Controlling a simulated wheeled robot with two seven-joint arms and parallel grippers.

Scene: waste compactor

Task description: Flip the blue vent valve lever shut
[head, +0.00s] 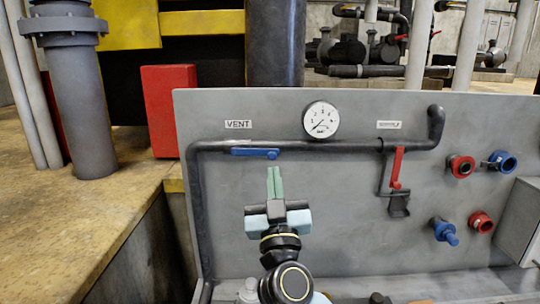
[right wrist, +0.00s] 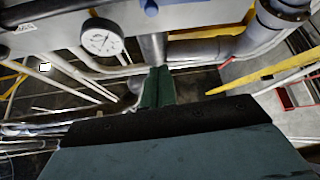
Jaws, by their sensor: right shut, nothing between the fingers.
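The blue vent valve lever (head: 256,152) lies horizontal along the dark pipe (head: 340,146) under the VENT label (head: 238,124) in the head view. Its round blue hub is at its right end, and its arm points left. My right gripper (head: 273,170) is shut and empty, with its green fingertips pointing up just below the hub. I cannot tell whether they touch it. In the right wrist view the shut fingers (right wrist: 157,75) show together; a blue part (right wrist: 150,6) is cut off at the top edge, and I cannot tell what it is. My left gripper is not in view.
A pressure gauge (head: 321,120) sits above the pipe. A red lever (head: 397,168) hangs down at right. Red and blue fittings (head: 461,166) stick out of the grey panel (head: 330,220) further right. A red box (head: 170,110) stands behind the panel's left edge.

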